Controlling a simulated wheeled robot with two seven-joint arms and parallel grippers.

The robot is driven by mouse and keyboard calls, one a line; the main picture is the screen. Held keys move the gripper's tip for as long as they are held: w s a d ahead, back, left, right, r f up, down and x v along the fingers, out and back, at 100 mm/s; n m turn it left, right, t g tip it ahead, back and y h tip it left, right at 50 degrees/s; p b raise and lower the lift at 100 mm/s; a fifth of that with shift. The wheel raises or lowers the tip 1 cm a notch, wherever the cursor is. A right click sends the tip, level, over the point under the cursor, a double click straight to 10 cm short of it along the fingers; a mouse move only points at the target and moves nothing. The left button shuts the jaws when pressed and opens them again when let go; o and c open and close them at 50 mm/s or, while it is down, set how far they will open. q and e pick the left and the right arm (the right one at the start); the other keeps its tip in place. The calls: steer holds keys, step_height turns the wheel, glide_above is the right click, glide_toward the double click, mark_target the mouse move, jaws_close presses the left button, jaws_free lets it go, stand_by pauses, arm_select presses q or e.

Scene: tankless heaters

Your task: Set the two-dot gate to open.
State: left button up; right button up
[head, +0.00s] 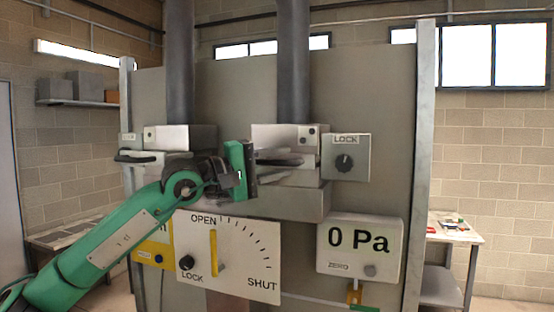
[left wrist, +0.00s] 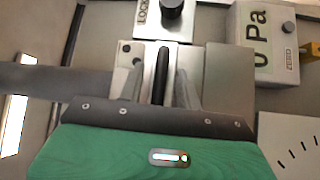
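The two-dot gate (head: 290,137) is a pale metal housing under the right pipe. A box with a LOCK knob (head: 344,162) is beside the gate. My right gripper is not in view.
Another gate (head: 180,137) with its own handle (head: 139,157) stands left. Below is an OPEN/SHUT dial (head: 245,250) with a yellow pointer (head: 213,245) near OPEN and a LOCK knob (head: 187,265). A gauge (head: 358,245) reads 0 Pa. A side table (head: 455,237) stands right.

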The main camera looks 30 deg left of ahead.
arm_select(q)
steer(key=shift+c, duration=0.4)
jaws_close()
steer(key=shift+s+f, duration=0.1)
steer(key=shift+s, duration=0.05)
steer(key=s+d+b, duration=0.1)
steer(key=s+b, duration=0.3)
steer(key=s, duration=0.2)
steer(key=shift+s+d, duration=0.15)
steer(key=shift+d, duration=0.15)
steer(key=shift+o, duration=0.4)
jaws_free()
steer(key=shift+b, duration=0.3)
